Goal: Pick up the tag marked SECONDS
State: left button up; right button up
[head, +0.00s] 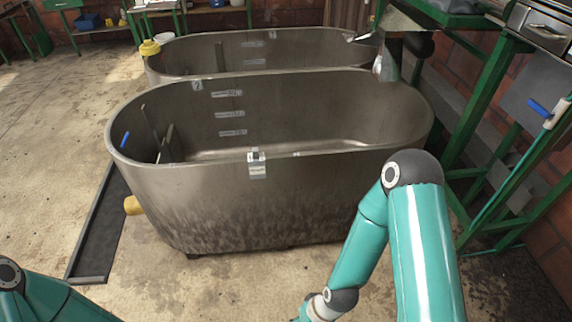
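A small white and grey tag (257,165) hangs on the outside of the near rim of the large front metal tub (215,203), near its middle. Its print is too small to read, so I cannot tell if it says SECONDS. Both my arms are in view. My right arm comes in at the lower right and bends down past the bottom edge. My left arm shows only at the lower left corner. Neither gripper's fingers are in view.
A second metal tub (283,38) stands behind the front one. Green metal framing (487,100) stands close on the right. A dark floor channel (97,228) runs along the tub's left side. The concrete floor (45,170) at the left is clear.

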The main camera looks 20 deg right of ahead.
aim_at(256, 162)
jog(key=u, duration=0.15)
jog(key=i, duration=0.9)
jog(key=z, duration=0.2)
jog(key=k, duration=0.75)
jog(key=u, duration=0.25)
jog(key=i, duration=0.65)
jog(key=z, duration=0.05)
